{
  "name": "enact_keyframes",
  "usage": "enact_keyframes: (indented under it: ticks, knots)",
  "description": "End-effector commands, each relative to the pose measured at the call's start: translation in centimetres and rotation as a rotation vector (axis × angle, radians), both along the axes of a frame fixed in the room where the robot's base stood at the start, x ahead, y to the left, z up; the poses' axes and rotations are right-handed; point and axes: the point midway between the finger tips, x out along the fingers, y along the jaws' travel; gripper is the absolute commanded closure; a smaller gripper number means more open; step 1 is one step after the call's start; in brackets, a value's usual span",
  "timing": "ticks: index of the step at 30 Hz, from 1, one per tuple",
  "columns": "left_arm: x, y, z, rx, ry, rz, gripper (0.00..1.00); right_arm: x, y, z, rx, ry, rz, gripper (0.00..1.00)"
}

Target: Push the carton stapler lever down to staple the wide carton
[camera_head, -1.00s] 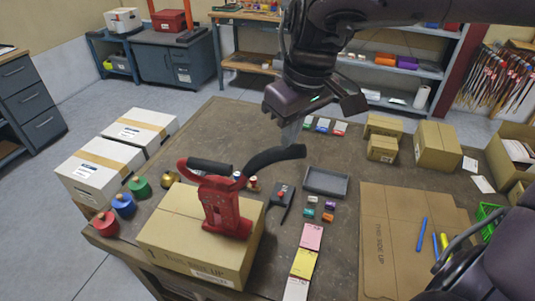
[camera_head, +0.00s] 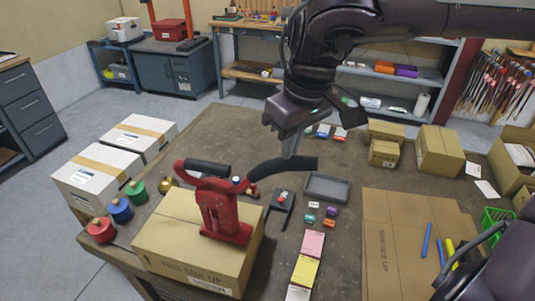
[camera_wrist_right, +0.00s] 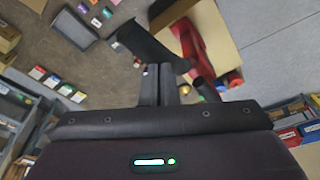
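The wide carton (camera_head: 185,255) is a closed brown box at the front left of the table. A red carton stapler (camera_head: 222,215) stands on its top. The stapler's black lever (camera_head: 303,163) sticks out to the right, nearly level with a slight upward curve; it also shows in the right wrist view (camera_wrist_right: 143,42). My right gripper (camera_head: 289,153) is above the lever, fingers pointing down, tips at or very close to its upper side. In the right wrist view its fingers (camera_wrist_right: 167,70) are together with nothing between them. Contact is not certain. My left gripper is out of view.
White boxes (camera_head: 92,175) and red, blue and green round pots (camera_head: 121,210) stand left of the carton. A grey tray (camera_head: 327,187), small blocks and coloured cards (camera_head: 305,270) lie to the right. A flat cardboard sheet (camera_head: 385,250) and more cartons (camera_head: 438,148) lie farther right.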

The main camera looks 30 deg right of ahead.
Motion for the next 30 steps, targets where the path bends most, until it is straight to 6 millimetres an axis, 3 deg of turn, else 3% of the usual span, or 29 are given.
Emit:
enact_keyframes:
  ticks: [11,30]
  knots:
    - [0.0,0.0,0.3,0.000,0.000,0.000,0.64,0.0,0.0,0.3,-0.001,0.002,0.001,1.00]
    - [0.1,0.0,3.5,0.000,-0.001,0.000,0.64,0.0,0.0,5.5,0.000,0.000,-0.001,1.00]
